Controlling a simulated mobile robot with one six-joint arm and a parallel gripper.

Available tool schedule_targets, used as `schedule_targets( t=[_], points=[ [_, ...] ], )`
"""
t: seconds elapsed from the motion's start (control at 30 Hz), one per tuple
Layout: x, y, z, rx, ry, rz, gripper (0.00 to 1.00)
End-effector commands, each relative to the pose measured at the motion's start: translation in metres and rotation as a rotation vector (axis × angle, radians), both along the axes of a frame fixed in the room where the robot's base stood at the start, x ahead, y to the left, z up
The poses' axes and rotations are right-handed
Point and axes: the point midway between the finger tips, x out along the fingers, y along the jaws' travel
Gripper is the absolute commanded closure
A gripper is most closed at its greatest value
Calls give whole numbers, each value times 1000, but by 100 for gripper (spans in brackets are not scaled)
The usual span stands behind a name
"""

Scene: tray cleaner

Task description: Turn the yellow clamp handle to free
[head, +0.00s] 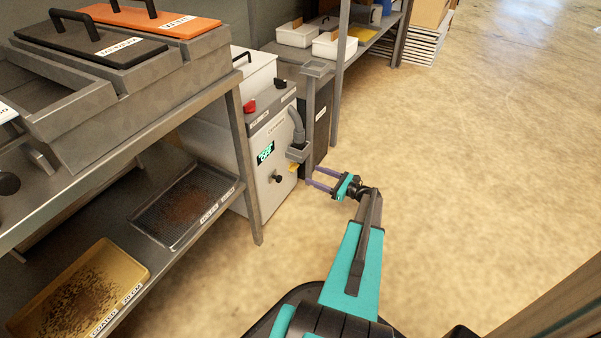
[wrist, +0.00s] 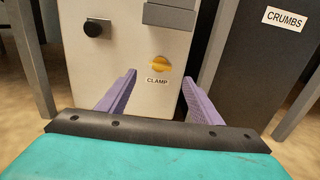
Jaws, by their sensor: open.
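The yellow clamp handle (wrist: 161,65) is a small rounded knob on the pale front of the machine, just above a label reading CLAMP. It also shows in the head view (head: 293,168), small and partly covered. My gripper (wrist: 158,85) is open, with its two purple fingers pointing at the machine front. In the wrist view the handle lies between the lines of the fingers, beyond their tips. The fingers look apart from the handle and hold nothing. In the head view my gripper (head: 307,178) is low in front of the machine.
A black knob (wrist: 94,28) sits left of the handle, and a grey ledge (wrist: 170,15) juts out above it. A dark bin labelled CRUMBS (wrist: 262,50) stands at right. A metal shelf (head: 245,180) with trays is at left. Open floor (head: 450,180) lies at right.

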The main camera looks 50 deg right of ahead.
Motion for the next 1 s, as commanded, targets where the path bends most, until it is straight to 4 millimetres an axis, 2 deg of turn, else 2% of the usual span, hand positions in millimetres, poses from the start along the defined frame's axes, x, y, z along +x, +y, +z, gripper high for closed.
schedule_targets(
  t=[0.3, 0.5, 0.7, 1.0],
  points=[
    [46, 12, -2, -2, 0, 3, 41],
    [68, 17, -2, 0, 0, 2, 41],
    [78, 20, 0, 0, -1, 1, 41],
    [79, 20, 0, 0, 0, 1, 41]
  ],
)
